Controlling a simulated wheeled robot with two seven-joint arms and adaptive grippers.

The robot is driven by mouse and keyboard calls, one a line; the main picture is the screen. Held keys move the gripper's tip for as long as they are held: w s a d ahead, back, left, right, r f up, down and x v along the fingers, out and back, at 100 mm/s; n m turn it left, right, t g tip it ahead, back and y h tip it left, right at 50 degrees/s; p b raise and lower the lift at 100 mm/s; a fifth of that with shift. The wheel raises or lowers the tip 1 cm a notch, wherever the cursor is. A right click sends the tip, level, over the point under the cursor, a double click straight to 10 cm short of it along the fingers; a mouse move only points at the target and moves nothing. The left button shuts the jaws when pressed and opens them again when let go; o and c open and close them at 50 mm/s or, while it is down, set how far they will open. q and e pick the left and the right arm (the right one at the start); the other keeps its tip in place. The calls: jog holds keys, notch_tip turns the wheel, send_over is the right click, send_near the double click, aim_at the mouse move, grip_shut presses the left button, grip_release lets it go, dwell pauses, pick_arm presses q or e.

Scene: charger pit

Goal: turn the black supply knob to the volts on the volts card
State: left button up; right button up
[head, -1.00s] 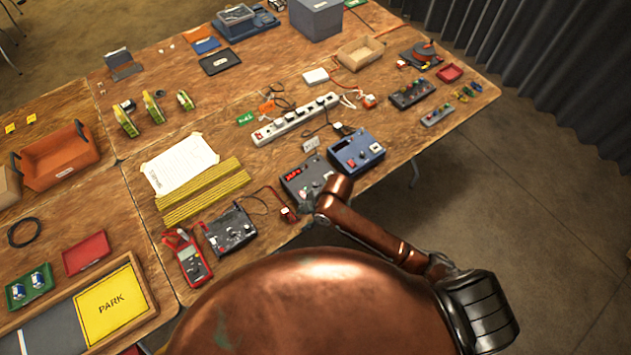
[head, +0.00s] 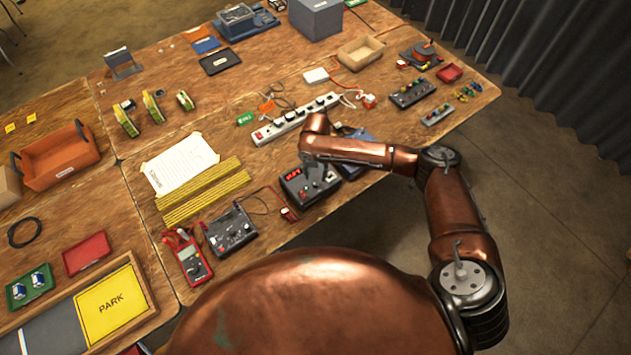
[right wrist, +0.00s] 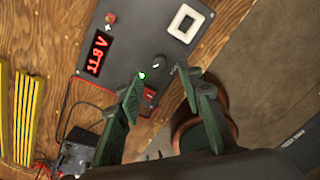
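The dark grey supply (head: 297,192) stands near the table's front edge, with a lit red display (head: 293,173). In the right wrist view the supply's panel (right wrist: 128,50) shows its red display (right wrist: 96,53), turned on its side, and the black knob (right wrist: 159,60) with a light mark. My right gripper (right wrist: 158,76) is open over the panel. The knob lies between and slightly beyond its fingertips, with visible space on both sides; I cannot tell the height gap. In the head view the right gripper (head: 320,178) partly covers the supply. I cannot make out the volts card. My left gripper is not in view.
A blue instrument (head: 356,140) beside the supply is mostly hidden by my right arm. A black box (head: 232,229) and a red multimeter (head: 190,262) stand to the left, with red leads between. A white power strip (head: 296,118) lies behind. Yellow strips (head: 200,190) lie left.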

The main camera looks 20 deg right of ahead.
aim_at(316, 184)
notch_tip(316, 184, down, 6)
jog(key=shift+r, duration=0.1)
jog(key=shift+c, duration=0.3)
grip_shut()
dwell(0.3)
